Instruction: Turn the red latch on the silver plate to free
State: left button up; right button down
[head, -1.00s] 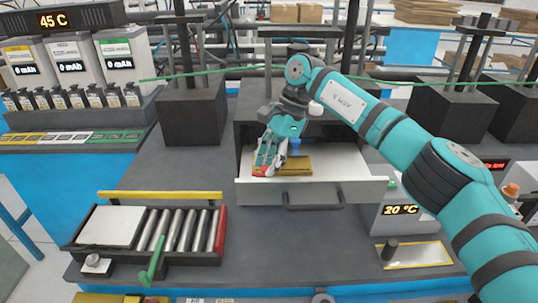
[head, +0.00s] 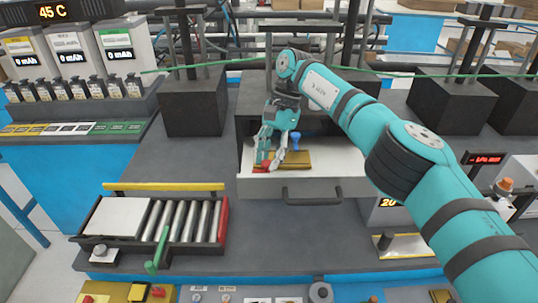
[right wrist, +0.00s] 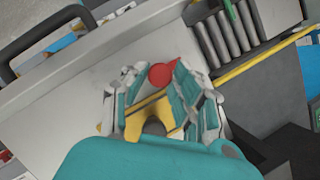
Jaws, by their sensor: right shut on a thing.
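The gold block (head: 297,160) carries a blue knob (head: 295,140) just right of the fingers. The block also shows under the gripper in the right wrist view (right wrist: 150,113). My left gripper is not in view.
A roller track (head: 190,220) with a yellow rail stands to the left. Dark press blocks stand on both sides. The grey bench front of the plate is clear.

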jog(key=c, duration=1.1)
grip_release()
jog(key=shift+o, duration=0.2)
